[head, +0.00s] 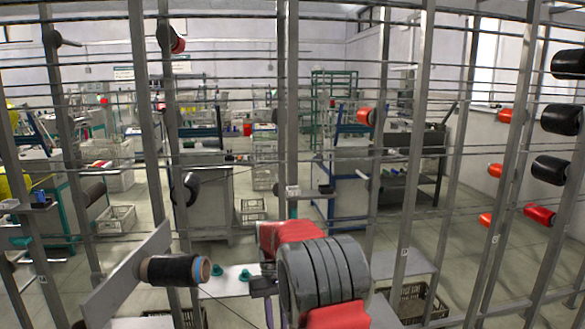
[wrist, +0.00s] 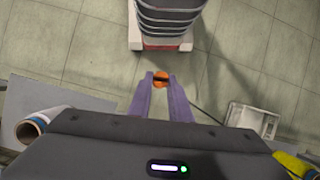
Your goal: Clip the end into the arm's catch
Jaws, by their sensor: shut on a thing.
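My gripper (wrist: 160,77) has purple fingers, and in the wrist view they are closed on a small orange piece (wrist: 161,74) with a dark slit or line across it. In the head view the gripper (head: 268,309) points down and its tips are cut off by the lower edge. I cannot clearly pick out the arm's catch; a small white block (head: 293,191) sits on the central post.
Grey upright posts (head: 146,120) and thin horizontal wires cross the whole head view. Black spools (head: 561,120) and red ones stick out at right. Teal cones (head: 246,275) stand on a pale shelf behind my gripper. A pale crate (wrist: 253,119) lies below at right in the wrist view.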

